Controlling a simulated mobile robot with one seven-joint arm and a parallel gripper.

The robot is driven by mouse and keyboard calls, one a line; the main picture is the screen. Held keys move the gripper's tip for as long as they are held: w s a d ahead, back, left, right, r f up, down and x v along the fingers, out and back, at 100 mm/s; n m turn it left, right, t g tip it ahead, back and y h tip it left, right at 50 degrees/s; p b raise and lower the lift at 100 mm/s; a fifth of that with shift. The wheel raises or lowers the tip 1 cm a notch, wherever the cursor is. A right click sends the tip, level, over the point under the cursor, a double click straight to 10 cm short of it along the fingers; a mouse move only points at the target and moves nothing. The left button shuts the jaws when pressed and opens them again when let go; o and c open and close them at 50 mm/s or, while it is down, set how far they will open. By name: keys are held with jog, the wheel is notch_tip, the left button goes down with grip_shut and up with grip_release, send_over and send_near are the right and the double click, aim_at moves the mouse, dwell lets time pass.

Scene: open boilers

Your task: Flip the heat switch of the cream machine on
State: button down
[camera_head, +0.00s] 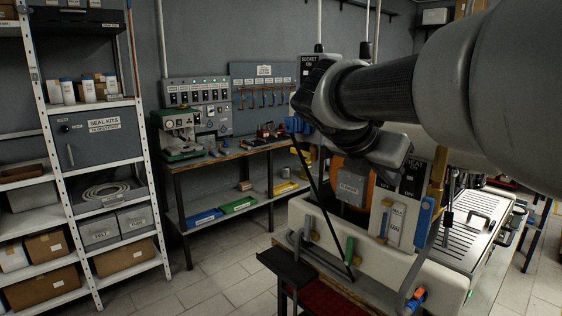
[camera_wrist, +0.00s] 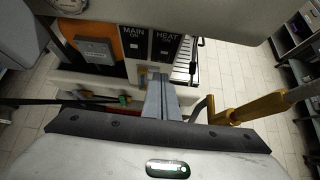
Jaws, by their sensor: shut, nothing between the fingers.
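The cream machine (camera_head: 300,215) stands at the right in the head view, partly covered by my arm. In the wrist view its front has an orange area and two black plates, labelled MAIN (camera_wrist: 134,41) and HEAT (camera_wrist: 165,46). The HEAT plate also shows in the head view (camera_head: 411,180), just below my wrist. A small light rocker sits on each plate; its exact tilt is too small to tell. My gripper (camera_wrist: 157,82) is shut and empty, its fingertips just below the HEAT plate in the wrist view. Contact with the machine cannot be told.
A brass-coloured lever (camera_wrist: 250,108) is to the right of my fingers. A grey box (camera_wrist: 97,50) sits on the orange area. A blue-handled part (camera_head: 424,222) and bent grey pipes are on the machine's front. A workbench (camera_head: 235,155) and shelving stand behind; floor between is clear.

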aim_at(408, 176)
jog(key=shift+w+d+f, duration=0.2)
jog(key=shift+w+d, duration=0.65)
jog(key=shift+d, duration=0.25)
jog(key=shift+w+d+f, duration=0.2)
jog(key=shift+w+d, duration=0.65)
jog(key=shift+d, duration=0.25)
jog(key=shift+r, duration=0.1)
jog(key=r+p, duration=0.1)
jog(key=p, duration=0.2)
jog(key=shift+w+d, duration=0.1)
jog(key=shift+d, duration=0.05)
jog(key=shift+w+d+f+y+p, duration=0.15)
jog(key=shift+y+p, duration=0.15)
jog(key=shift+p, duration=0.25)
jog(key=shift+f+b, duration=0.35)
jog(key=shift+b, duration=0.05)
jog(key=shift+r, duration=0.2)
jog(key=shift+r+p, duration=0.65)
jog(key=shift+p, duration=0.35)
